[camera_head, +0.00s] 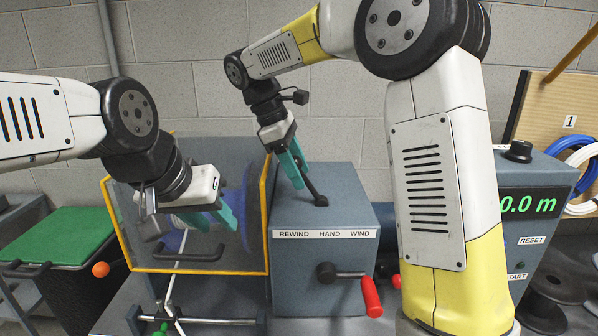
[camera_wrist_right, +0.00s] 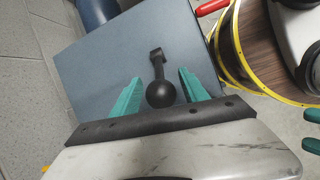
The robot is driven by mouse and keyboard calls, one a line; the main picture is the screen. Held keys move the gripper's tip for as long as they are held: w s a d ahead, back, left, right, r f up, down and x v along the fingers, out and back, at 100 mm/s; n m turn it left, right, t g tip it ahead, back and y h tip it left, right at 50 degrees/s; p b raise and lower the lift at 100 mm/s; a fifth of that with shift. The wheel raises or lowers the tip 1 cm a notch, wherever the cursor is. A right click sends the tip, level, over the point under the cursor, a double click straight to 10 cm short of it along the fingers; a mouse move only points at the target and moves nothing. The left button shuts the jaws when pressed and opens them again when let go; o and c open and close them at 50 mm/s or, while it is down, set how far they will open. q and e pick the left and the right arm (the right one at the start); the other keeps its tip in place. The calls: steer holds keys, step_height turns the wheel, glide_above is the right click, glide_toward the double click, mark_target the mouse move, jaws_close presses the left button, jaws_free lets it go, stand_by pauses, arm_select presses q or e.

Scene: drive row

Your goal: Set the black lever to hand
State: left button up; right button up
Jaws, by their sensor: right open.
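The black lever (camera_head: 311,188) stands on top of the blue-grey box (camera_head: 345,262), above the label strip (camera_head: 322,234) reading REWIND, HAND, WIND. It leans left, toward the REWIND side. My right gripper (camera_head: 294,168) is open, its teal fingers around the lever's upper part. In the right wrist view the lever's round knob (camera_wrist_right: 161,94) lies between the open right fingers (camera_wrist_right: 162,97), with gaps on both sides. My left gripper (camera_head: 213,219) is open and empty, in front of the yellow-framed guard (camera_head: 266,215), away from the lever.
A crank with a red handle (camera_head: 371,297) sticks out of the box front. A meter display (camera_head: 528,206) with RESET and START labels stands at right. A green-topped surface (camera_head: 55,235) is at left. Blue and white coils (camera_head: 580,165) hang at far right.

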steer(key=shift+d+f, duration=0.1)
steer(key=shift+f, duration=0.1)
steer(key=shift+c, duration=0.4)
jaws_close()
steer(key=shift+r, duration=0.1)
stand_by(0.9)
